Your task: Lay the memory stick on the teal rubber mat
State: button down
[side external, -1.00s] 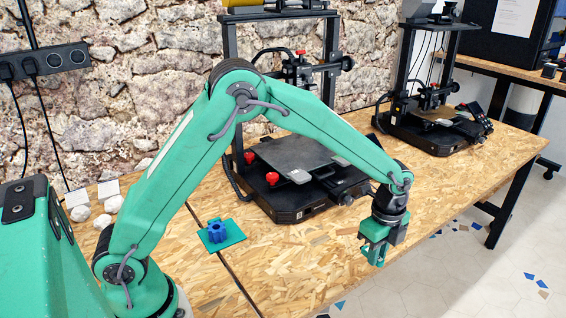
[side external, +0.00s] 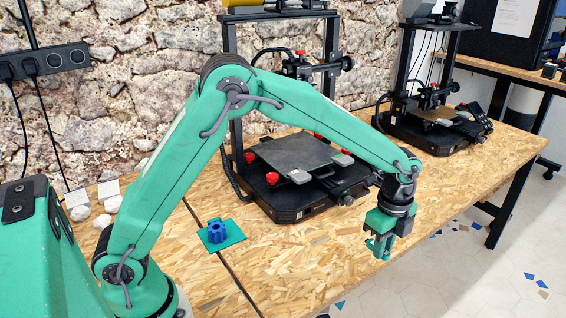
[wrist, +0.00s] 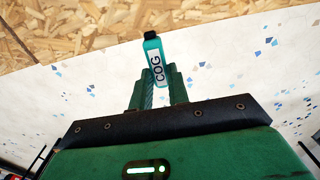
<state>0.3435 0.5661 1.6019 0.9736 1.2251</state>
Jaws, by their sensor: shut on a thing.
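The memory stick (wrist: 154,58) is teal with a black cap and a white label reading "COG". It shows in the wrist view, held between the two fingers of my gripper (wrist: 157,88), with its capped end sticking out past the fingertips. In the side view my gripper (side external: 379,249) points down near the front edge of the table; I cannot tell the stick from the green fingers there. The teal rubber mat (side external: 236,238) lies on the table well to the left of my gripper, with a blue cog-shaped piece (side external: 217,231) on it.
A black printer (side external: 298,211) with a grey bed stands behind, between the mat and my gripper. A second printer (side external: 432,137) stands at the back right. The wooden table (side external: 300,262) is clear between the mat and its front edge. Several white lumps (side external: 80,213) lie at the left.

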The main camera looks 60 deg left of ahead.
jog(key=s+a+r+n, duration=0.3)
jog(key=a+r+n, duration=0.2)
jog(key=a+n, duration=0.3)
jog(key=s+a+r+n, duration=0.4)
jog(key=a+r+n, duration=0.1)
jog(key=a+n, duration=0.4)
jog(key=shift+n, duration=0.5)
jog(key=shift+s+a, duration=0.1)
jog(key=shift+s, duration=0.05)
jog(key=s+a+f+n, duration=0.3)
jog(key=s+n, duration=0.3)
jog(key=s+a+f+n, duration=0.3)
jog(key=s+f+n, duration=0.1)
jog(key=s+n, duration=0.2)
jog(key=shift+s+n, duration=0.25)
jog(key=shift+n, duration=0.55)
send_over(232, 229)
notch_tip(232, 229, down, 7)
